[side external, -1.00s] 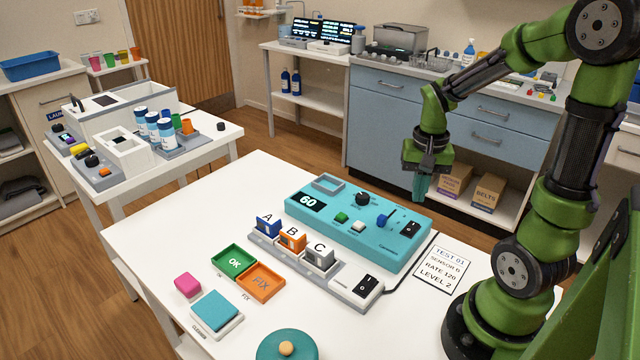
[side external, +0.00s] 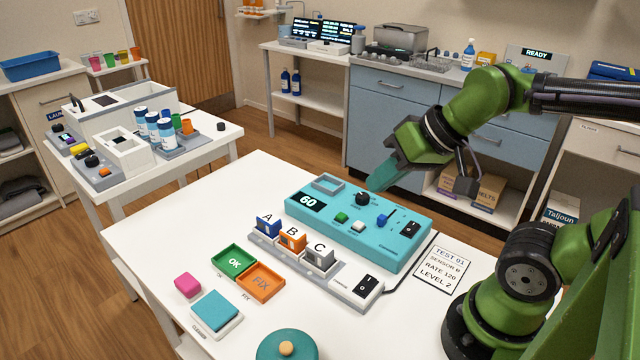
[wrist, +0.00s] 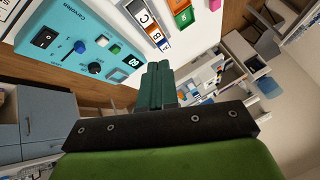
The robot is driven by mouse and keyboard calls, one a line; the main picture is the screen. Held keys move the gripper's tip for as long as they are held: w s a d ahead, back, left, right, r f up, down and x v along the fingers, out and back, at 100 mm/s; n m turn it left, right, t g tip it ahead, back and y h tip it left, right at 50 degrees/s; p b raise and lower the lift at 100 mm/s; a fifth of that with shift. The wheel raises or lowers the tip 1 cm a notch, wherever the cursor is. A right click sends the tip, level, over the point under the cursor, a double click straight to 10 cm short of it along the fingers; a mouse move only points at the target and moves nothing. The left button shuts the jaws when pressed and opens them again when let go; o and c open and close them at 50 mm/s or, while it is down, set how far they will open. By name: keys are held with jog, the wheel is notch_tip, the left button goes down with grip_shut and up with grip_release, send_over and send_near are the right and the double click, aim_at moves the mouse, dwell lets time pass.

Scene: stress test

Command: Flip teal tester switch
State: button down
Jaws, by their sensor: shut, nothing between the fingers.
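The teal tester (side external: 352,229) lies on the white table, with a display reading 60, a black dial (side external: 362,199), a green button (side external: 341,216), a white button (side external: 358,226), a blue knob (side external: 382,220) and a black rocker switch (side external: 410,229) at its right end. My gripper (side external: 374,187) is shut and empty, tilted, with its teal fingertips just above the tester's back edge near the dial. In the wrist view the shut fingers (wrist: 158,72) point past the tester (wrist: 70,40), whose black switch (wrist: 46,37) is at the upper left.
A grey rack with blocks A, B and C (side external: 292,243) and a white switch box (side external: 355,288) stand in front of the tester. Green (side external: 233,261) and orange (side external: 261,282) trays lie further left. A test card (side external: 443,263) lies right of the tester.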

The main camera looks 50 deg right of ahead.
jog(key=w+d+f+m+g+h, duration=0.1)
jog(key=w+d+f+g, duration=0.15)
jog(key=d, duration=0.35)
jog(key=n+g+h, duration=0.1)
jog(key=n+g, duration=0.4)
send_over(407, 229)
notch_tip(407, 229, down, 2)
jog(key=shift+f, duration=0.15)
notch_tip(407, 229, down, 14)
jog(key=shift+f, duration=0.1)
